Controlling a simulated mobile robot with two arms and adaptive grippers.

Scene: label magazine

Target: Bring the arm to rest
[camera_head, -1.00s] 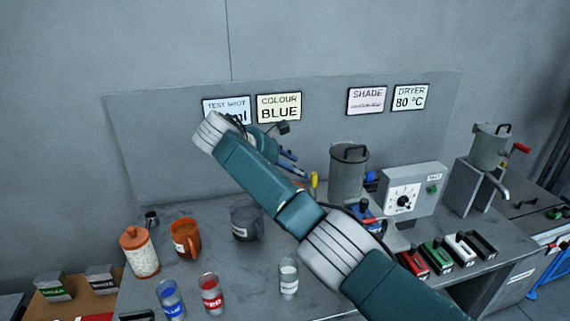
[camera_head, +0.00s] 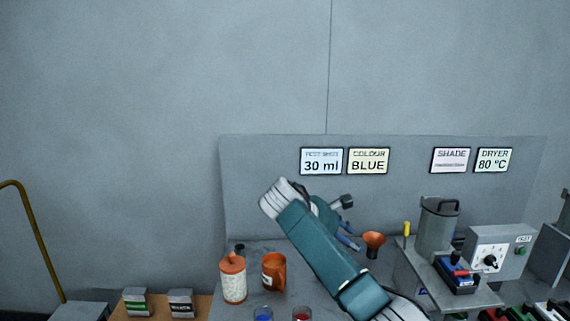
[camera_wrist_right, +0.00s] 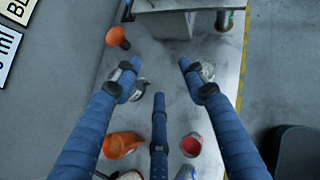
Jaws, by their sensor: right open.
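My right arm (camera_head: 322,250) is teal with white bands and reaches up across the bench from the lower right in the head view. My right gripper (camera_head: 349,230) is seen partly behind the arm, its blue fingers pointing away to the right. In the right wrist view, the right gripper (camera_wrist_right: 160,68) has its blue fingers spread wide apart with nothing held between them. It is above the bench, over several cups. My left gripper is in neither view.
An orange funnel (camera_head: 374,243), an orange mug (camera_head: 273,271) and a white jar with an orange lid (camera_head: 233,280) are near the arm. A machine with a metal hopper (camera_head: 437,228) and a dial box (camera_head: 494,252) stand to the right. Signs (camera_head: 321,161) hang on the panel behind.

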